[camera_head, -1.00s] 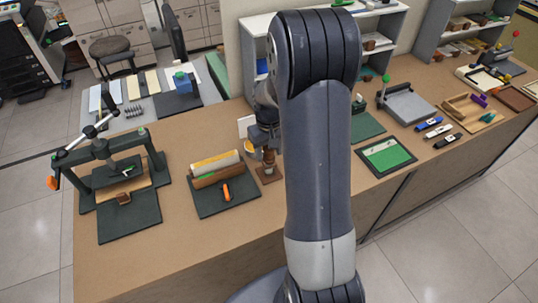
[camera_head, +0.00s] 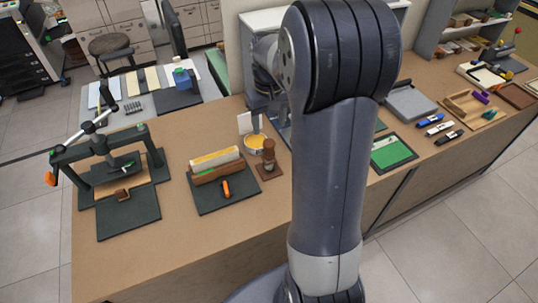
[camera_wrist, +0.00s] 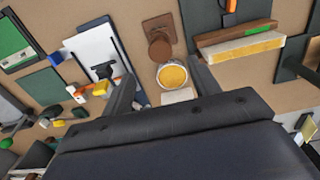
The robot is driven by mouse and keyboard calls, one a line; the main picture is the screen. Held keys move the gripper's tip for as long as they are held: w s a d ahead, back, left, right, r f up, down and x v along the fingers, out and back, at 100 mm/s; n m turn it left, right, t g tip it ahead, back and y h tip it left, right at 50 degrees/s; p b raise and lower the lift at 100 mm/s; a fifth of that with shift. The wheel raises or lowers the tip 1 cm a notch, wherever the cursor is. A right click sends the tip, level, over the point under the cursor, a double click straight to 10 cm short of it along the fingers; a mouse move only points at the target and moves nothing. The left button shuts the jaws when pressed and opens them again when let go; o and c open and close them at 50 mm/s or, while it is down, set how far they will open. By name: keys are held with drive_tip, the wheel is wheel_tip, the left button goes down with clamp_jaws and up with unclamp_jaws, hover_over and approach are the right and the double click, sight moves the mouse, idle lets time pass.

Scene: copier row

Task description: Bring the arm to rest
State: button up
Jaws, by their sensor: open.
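My gripper (camera_wrist: 162,72) is open in the wrist view, its two dark fingers apart with nothing held between them. It is raised above the counter (camera_head: 130,270). Below it are a brown stamp (camera_head: 268,152) upright on a brown square base and a round tin with a yellow top (camera_head: 255,144). They also show in the wrist view as the stamp (camera_wrist: 160,46) and the tin (camera_wrist: 172,77). In the head view my arm's large links cover the middle, and the fingers are mostly hidden.
A dark press frame (camera_head: 105,165) stands at left. A dark mat (camera_head: 228,195) bears a brown holder (camera_head: 217,172) and an orange-handled tool (camera_head: 226,188). A green-topped pad (camera_head: 390,152), several markers and a wooden tray (camera_head: 475,108) lie at right. The shelf unit (camera_head: 270,22) stands behind my arm.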

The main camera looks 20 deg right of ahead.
sight(269, 143)
drive_tip(key=shift+r, duration=0.4)
wheel_tip(269, 143, down, 11)
drive_tip(key=shift+p, duration=0.55)
drive_tip(key=shift+r, duration=0.3)
